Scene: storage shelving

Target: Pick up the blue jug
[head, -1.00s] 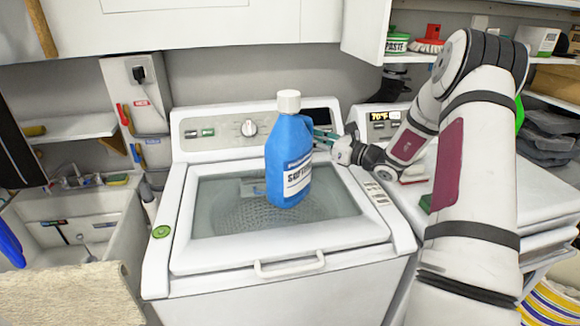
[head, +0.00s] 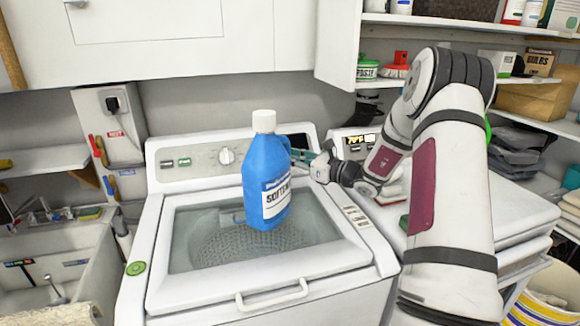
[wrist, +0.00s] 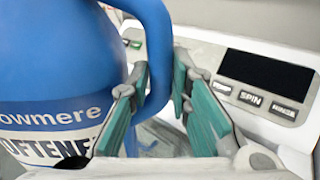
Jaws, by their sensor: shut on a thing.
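The blue jug (head: 267,180) has a white cap and a white softener label. It is upright in front of the glass lid of the washing machine (head: 166,290) in the head view. My gripper (head: 296,158) is at its right side, shut on its handle. In the wrist view the jug (wrist: 50,60) fills the left, and its handle passes between the green finger pads of my gripper (wrist: 168,98). The head view does not clearly show whether the jug's base is clear of the lid.
A second white machine (head: 500,200) stands on the right. A sink (head: 60,262) is at the left. A white cabinet (head: 200,70) hangs above, and shelves with boxes and tubs (head: 366,68) are at the upper right.

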